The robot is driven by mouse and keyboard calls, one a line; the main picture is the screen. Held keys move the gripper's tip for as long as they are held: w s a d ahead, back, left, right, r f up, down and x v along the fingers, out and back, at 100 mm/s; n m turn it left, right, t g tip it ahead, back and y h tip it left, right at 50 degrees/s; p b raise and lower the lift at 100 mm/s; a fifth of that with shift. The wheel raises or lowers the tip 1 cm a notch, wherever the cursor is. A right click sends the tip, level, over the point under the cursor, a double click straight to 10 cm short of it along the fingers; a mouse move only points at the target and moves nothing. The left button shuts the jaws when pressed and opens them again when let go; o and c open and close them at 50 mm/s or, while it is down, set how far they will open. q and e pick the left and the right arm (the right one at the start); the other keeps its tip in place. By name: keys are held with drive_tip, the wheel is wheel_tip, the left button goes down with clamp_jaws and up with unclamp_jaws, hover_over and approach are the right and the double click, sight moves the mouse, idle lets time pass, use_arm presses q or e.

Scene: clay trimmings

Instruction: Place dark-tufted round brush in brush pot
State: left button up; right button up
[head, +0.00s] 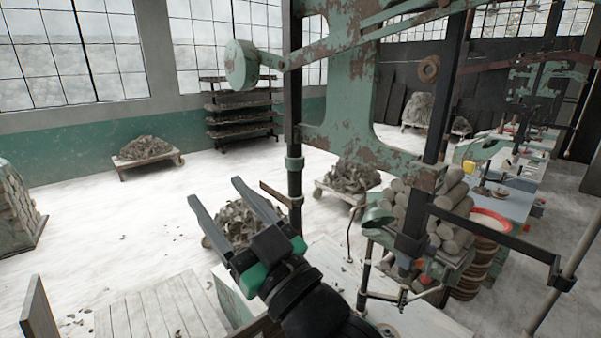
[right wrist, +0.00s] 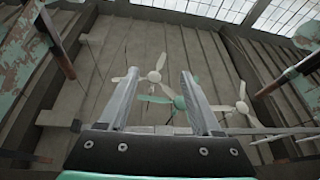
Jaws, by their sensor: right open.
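My right gripper (head: 213,190) is raised in the middle of the head view, its two grey fingers spread apart with nothing between them. In the right wrist view its fingers (right wrist: 158,85) are also open and empty, facing up toward the ceiling. I cannot make out the dark-tufted round brush or the brush pot in either view. Small items on the far bench (head: 512,200) at right are too small to identify. My left gripper is not in view.
A rusted green press frame (head: 345,115) stands right of my gripper. Clay cylinders (head: 455,205) and a red-rimmed basin (head: 491,214) are at right. Trimmings are heaped on low carts (head: 145,150). A light tabletop (head: 425,318) lies below. Pale floor at left is mostly open.

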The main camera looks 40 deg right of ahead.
drive_tip(key=s+d+r+m+t, duration=0.1)
drive_tip(key=s+r+t, duration=0.3)
drive_tip(key=s+r, duration=0.7)
drive_tip(key=s, duration=0.3)
drive_tip(key=shift+d+t, duration=0.15)
drive_tip(key=shift+t, duration=0.25)
drive_tip(key=shift+w, duration=0.1)
